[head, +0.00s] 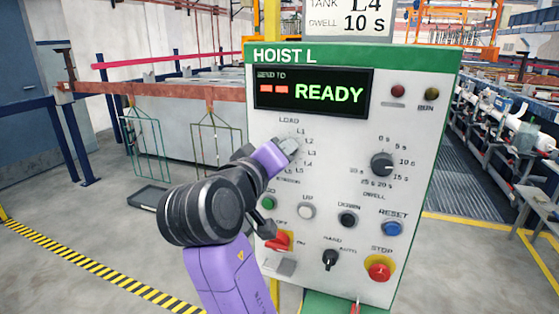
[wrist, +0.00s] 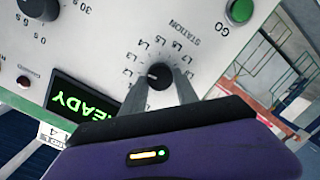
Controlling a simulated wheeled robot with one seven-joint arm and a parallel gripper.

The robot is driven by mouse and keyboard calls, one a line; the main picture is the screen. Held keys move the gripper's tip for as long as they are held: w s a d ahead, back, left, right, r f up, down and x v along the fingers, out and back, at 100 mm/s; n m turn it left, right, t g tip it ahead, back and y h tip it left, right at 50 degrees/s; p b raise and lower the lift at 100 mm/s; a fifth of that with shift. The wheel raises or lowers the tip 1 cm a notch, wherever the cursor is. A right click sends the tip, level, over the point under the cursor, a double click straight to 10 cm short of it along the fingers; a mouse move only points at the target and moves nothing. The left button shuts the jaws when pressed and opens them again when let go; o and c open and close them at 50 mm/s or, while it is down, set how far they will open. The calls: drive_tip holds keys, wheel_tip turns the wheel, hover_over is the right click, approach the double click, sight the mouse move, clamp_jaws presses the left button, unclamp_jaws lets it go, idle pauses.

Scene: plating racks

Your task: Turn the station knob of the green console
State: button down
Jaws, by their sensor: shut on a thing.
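The green console (head: 420,180) has a light grey face headed HOIST L, with green edges. Its display (head: 314,93) reads READY in green beside two red dashes. The station knob (wrist: 159,75) is small, black and round in the wrist view, inside a ring of L labels. A pale mark on it faces the L2 and L3 side, but I cannot tell exactly which label. My gripper (head: 289,148) is at the station dial in the head view and hides the knob there. In the wrist view, its two fingers (wrist: 161,82) are shut on the knob's sides.
The dwell knob (head: 382,164) is right of my gripper. Below are a green button (head: 268,203), a red switch (head: 279,242), a blue reset button (head: 392,228) and a red stop button (head: 379,270). A sign (head: 349,18) above reads L4, dwell 10 s. Hanging racks (head: 218,140) stand left.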

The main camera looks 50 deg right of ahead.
drive_tip(key=shift+s+f+m+t+b, duration=0.1)
drive_tip(key=shift+m+t+b, duration=0.2)
drive_tip(key=shift+m+b, duration=1.3)
drive_tip(key=shift+s+f+m+t+b, duration=0.1)
drive_tip(key=shift+m+t+b, duration=0.2)
drive_tip(key=shift+m+b, duration=1.25)
drive_tip(key=shift+m+p, duration=0.55)
drive_tip(key=shift+m, duration=0.1)
drive_tip(key=c, duration=0.9)
unclamp_jaws()
drive_tip(key=shift+r, duration=0.1)
drive_tip(key=v, duration=0.7)
drive_tip(key=shift+s+a+r, duration=0.15)
drive_tip(key=shift+a, duration=0.2)
